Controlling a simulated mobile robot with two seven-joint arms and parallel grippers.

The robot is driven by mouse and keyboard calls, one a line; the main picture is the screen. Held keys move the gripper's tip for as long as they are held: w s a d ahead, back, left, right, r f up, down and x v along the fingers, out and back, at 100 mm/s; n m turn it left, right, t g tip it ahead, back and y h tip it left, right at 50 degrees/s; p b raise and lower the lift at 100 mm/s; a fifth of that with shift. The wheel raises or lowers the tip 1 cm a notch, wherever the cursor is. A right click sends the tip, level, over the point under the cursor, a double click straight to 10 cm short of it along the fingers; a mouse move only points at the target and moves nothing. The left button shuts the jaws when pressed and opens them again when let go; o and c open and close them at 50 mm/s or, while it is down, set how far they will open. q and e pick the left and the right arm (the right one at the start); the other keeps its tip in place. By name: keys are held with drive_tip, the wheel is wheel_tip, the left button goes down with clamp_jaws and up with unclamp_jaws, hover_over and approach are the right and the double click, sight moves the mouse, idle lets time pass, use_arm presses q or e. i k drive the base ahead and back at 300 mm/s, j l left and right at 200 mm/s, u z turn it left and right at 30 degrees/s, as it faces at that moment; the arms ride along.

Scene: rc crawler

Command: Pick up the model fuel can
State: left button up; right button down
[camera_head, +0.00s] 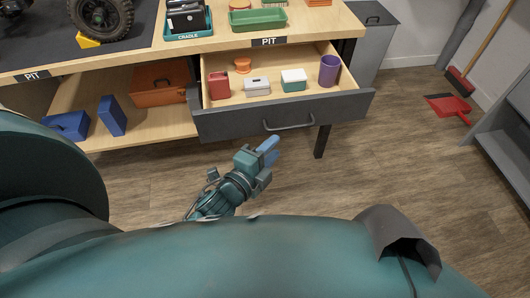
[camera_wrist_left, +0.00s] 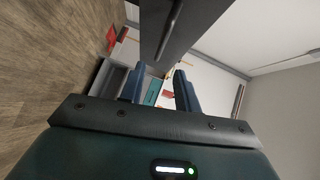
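The red model fuel can (camera_head: 218,85) stands in the left part of the pulled-out drawer (camera_head: 210,122). I cannot make out the fuel can for sure in the left wrist view. My right gripper is not in view.
The drawer also holds an orange round piece (camera_head: 242,65), a grey box (camera_head: 256,86), a green and white box (camera_head: 293,80) and a purple cup (camera_head: 329,71). The drawer handle (camera_head: 289,124) sticks out in front. Blue pieces (camera_head: 112,116) and an orange case (camera_head: 159,85) lie on the shelf at left.

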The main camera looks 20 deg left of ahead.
sight(220, 87)
drive_tip(key=k+l, duration=0.85)
